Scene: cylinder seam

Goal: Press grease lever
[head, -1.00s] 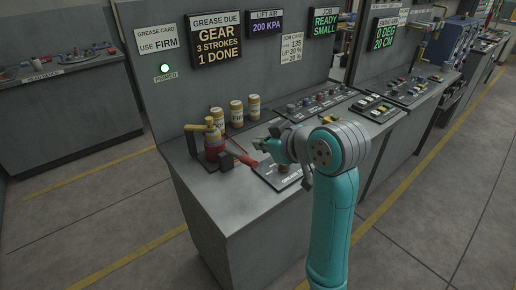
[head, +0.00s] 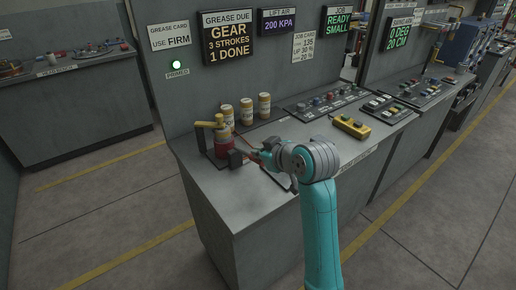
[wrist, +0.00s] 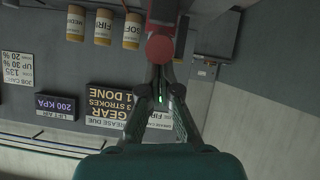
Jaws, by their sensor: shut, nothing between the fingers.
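The grease pump (head: 222,138), a red body with a yellow top, stands at the bench's left end. Its lever is mostly hidden behind my gripper in the head view; a dark block (head: 235,158) shows at the pump's right. In the wrist view a round red knob (wrist: 160,48) on the red lever sits just beyond my fingertips. My gripper (head: 257,156) is shut and empty beside the lever, and it also shows in the wrist view (wrist: 160,72). I cannot tell whether the fingertips touch the knob. The grease sign (head: 229,37) reads GEAR, 3 STROKES, 1 DONE.
Three grease cans (head: 246,111) stand behind the pump; wrist-view labels include FIRM and SOFT. The grease card (head: 170,36) says USE FIRM, and a green PRIMED lamp (head: 176,64) is lit. A yellow control box (head: 351,126) and button panels are to the right. The bench front is clear.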

